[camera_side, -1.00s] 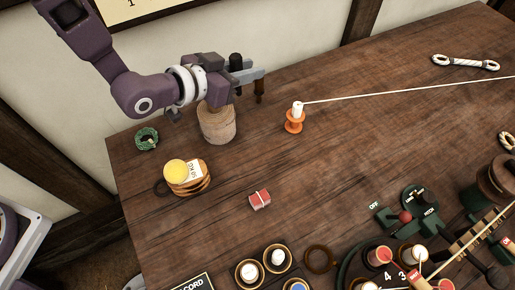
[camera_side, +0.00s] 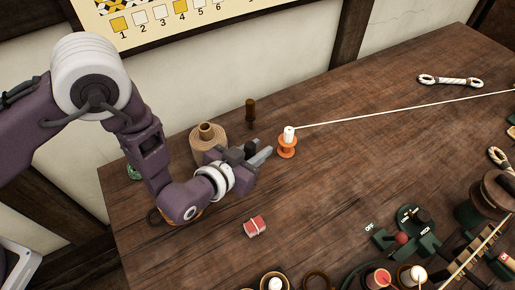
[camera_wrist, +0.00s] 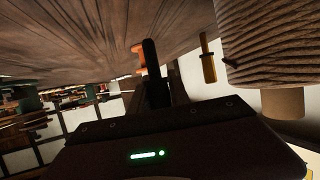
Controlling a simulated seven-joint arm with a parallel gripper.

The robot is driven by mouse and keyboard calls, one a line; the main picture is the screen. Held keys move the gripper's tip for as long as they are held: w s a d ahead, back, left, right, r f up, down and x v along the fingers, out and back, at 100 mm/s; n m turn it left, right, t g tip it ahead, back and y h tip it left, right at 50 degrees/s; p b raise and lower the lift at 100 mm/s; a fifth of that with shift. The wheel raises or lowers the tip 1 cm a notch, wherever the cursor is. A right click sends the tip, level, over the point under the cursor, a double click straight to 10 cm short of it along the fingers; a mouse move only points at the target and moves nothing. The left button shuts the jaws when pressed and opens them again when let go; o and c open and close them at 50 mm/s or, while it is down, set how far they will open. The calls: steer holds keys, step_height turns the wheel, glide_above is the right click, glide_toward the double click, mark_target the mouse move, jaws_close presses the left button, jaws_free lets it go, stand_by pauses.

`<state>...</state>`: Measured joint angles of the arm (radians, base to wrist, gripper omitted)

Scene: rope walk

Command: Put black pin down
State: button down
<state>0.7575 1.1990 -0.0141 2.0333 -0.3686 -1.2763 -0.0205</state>
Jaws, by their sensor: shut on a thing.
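The black pin (camera_side: 250,148) shows as a dark upright stub at the jaws of my gripper (camera_side: 262,155). In the wrist view the black pin (camera_wrist: 152,72) stands out long and dark in front of the gripper, which is shut on it. My gripper is low over the left part of the table, just left of the orange spool and in front of the rope coil. The pin's lower end is hidden by the jaws in the side view, so I cannot tell whether it touches the table.
A brown pin (camera_side: 250,112) stands behind the gripper. The rope coil (camera_side: 207,145) is at its back left. The orange spool (camera_side: 287,146) has a white line running right. A red bundle (camera_side: 255,227) lies in front. Bare wood lies right of it.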

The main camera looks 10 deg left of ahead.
steer(key=shift+f, duration=0.1)
steer(key=shift+f, duration=0.4)
steer(key=c, duration=1.2)
jaws_free()
steer(key=shift+a+f, duration=0.15)
steer(key=shift+f, duration=0.05)
steer(key=shift+c, duration=0.2)
steer(key=shift+r, duration=0.15)
steer(key=r+v, duration=0.1)
steer(key=v, duration=1.1)
steer(key=shift+r, duration=0.15)
